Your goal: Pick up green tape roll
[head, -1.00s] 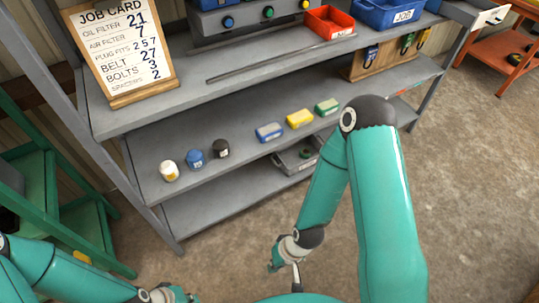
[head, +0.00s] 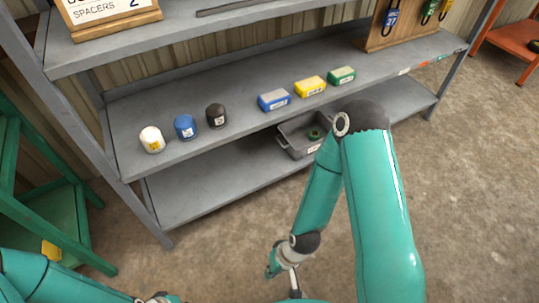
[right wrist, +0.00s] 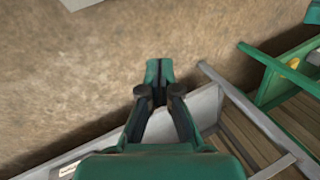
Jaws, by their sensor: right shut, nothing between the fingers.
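A small green ring, which looks like the green tape roll (head: 315,134), lies in a grey tray (head: 290,146) on the bottom shelf of the grey rack in the head view. My right arm passes just in front of the tray's right side. My right gripper (right wrist: 158,72) is shut and empty in the right wrist view, over bare floor and away from the tape roll. The tape roll does not show in the right wrist view. My left arm enters at the bottom left of the head view; its fingers are out of the picture.
The middle shelf (head: 235,142) holds white, blue and dark jars and blue, yellow and green boxes above the tray. A green stand (head: 60,225) is at the left and an orange cart (head: 500,45) at the far right. Concrete floor lies open in front of the rack.

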